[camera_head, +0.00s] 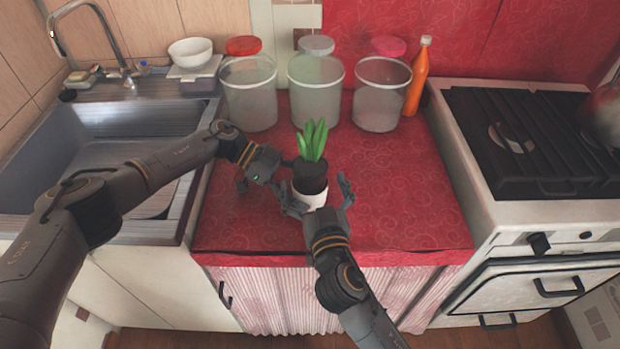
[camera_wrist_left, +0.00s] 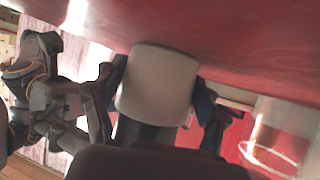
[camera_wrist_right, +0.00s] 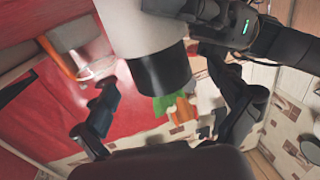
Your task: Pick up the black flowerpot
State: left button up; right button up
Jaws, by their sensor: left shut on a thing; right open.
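The black flowerpot (camera_head: 310,178) has a white lower part and holds a plant with upright green leaves (camera_head: 313,139). It stands upright over the red counter; I cannot tell if its base touches. My left gripper (camera_head: 283,180) is shut on the pot from the left. In the left wrist view the pot's white part (camera_wrist_left: 158,82) sits between the left fingers. My right gripper (camera_head: 316,197) is open at the near side, its fingers spread either side of the pot. The right wrist view shows the black part (camera_wrist_right: 160,72) ahead of these open fingers, apart from them.
Three clear containers (camera_head: 249,98) and an orange bottle (camera_head: 416,78) stand along the back of the red counter (camera_head: 400,215). A sink (camera_head: 130,150) is at the left, a stove (camera_head: 535,140) at the right. The counter right of the pot is clear.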

aim_at(307, 156)
jog(key=shift+w+a+r, duration=0.1)
jog(key=shift+w+a, duration=0.1)
jog(key=shift+w, duration=0.75)
jog(key=shift+w+a+r, duration=0.1)
jog(key=shift+w+a, duration=0.05)
jog(key=shift+w, duration=0.75)
jog(key=c, duration=1.5)
jog(key=shift+o, duration=0.2)
notch_tip(307, 156, up, 10)
jog(key=shift+r, duration=0.1)
pick_arm(q)
jog(key=o, duration=0.9)
jog(key=shift+o, duration=0.2)
jog(key=shift+a, duration=0.1)
